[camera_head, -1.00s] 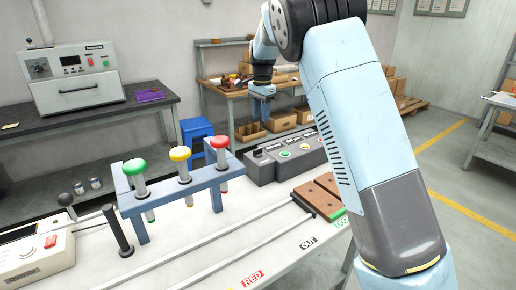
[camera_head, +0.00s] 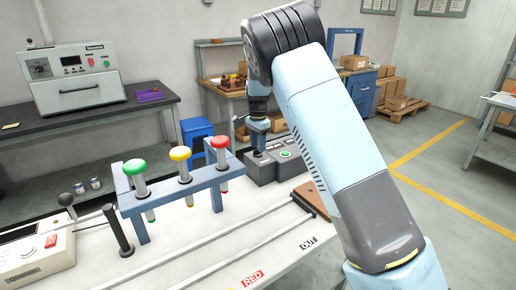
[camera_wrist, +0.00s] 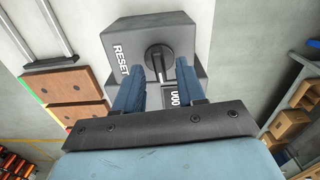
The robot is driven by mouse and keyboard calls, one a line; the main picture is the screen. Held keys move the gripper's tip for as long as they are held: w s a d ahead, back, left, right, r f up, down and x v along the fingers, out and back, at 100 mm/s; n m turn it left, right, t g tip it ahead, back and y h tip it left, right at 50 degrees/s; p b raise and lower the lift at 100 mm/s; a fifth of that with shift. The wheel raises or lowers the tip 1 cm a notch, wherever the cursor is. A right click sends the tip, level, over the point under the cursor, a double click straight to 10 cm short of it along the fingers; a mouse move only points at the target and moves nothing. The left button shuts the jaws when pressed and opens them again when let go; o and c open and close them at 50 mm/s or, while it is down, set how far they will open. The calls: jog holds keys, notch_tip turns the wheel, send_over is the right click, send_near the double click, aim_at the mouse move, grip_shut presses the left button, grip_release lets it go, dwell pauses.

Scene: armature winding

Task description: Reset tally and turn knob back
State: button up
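The grey control box (camera_head: 282,170) stands at the back of the white table, with a green button (camera_head: 286,154) on top. In the wrist view the box (camera_wrist: 150,28) carries the word RESET and a dark knob (camera_wrist: 158,60) with a stem. A small white marking (camera_wrist: 174,100), seemingly zeros, shows between the fingers, partly hidden. My gripper (camera_wrist: 157,82) has its blue fingers apart, one on each side of the knob, with gaps visible. In the head view my gripper (camera_head: 257,146) points down over the box's left end and hides the knob there.
A blue rack (camera_head: 190,186) with green, yellow and red handles stands left of the box. A brown block (camera_head: 312,200) lies at its right front, and shows in the wrist view (camera_wrist: 80,88). Two rails cross the table. A meter unit (camera_head: 38,252) sits at left.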

jog(key=shift+f, duration=0.95)
jog(key=shift+c, duration=0.4)
grip_shut()
